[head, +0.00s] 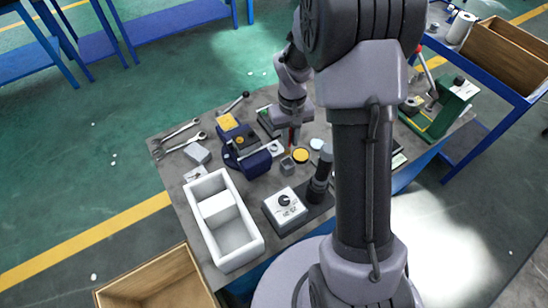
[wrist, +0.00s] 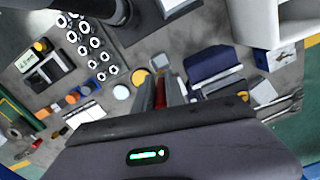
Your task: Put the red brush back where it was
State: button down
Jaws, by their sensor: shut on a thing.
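My gripper (head: 293,124) hangs over the grey workbench (head: 180,172), near its middle, just right of the blue vise (head: 255,163). It is shut on the red brush (head: 292,135), which points down from the fingers. In the wrist view the brush (wrist: 160,94) shows as a narrow red strip between the two fingers (wrist: 159,88). The brush's lower end is small and partly hidden, so I cannot tell whether it touches anything below.
A yellow disc (head: 300,155), a small grey block (head: 287,166) and a dial box (head: 285,209) stand close by. A white bin (head: 252,246) is at the front left, wrenches (head: 183,143) at the far left. A black upright cylinder (head: 319,175) stands near my arm.

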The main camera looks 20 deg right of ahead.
jog(key=f+b, duration=0.1)
jog(key=f, duration=0.2)
jog(key=f+b, duration=0.1)
jog(key=f, duration=0.2)
jog(key=f+b, duration=0.1)
jog(key=f, duration=0.2)
jog(key=shift+s+b, duration=0.25)
jog(key=shift+b, duration=0.1)
jog(key=shift+f, duration=0.25)
jog(key=c, duration=1.4)
grip_release()
jog(key=shift+r, duration=0.1)
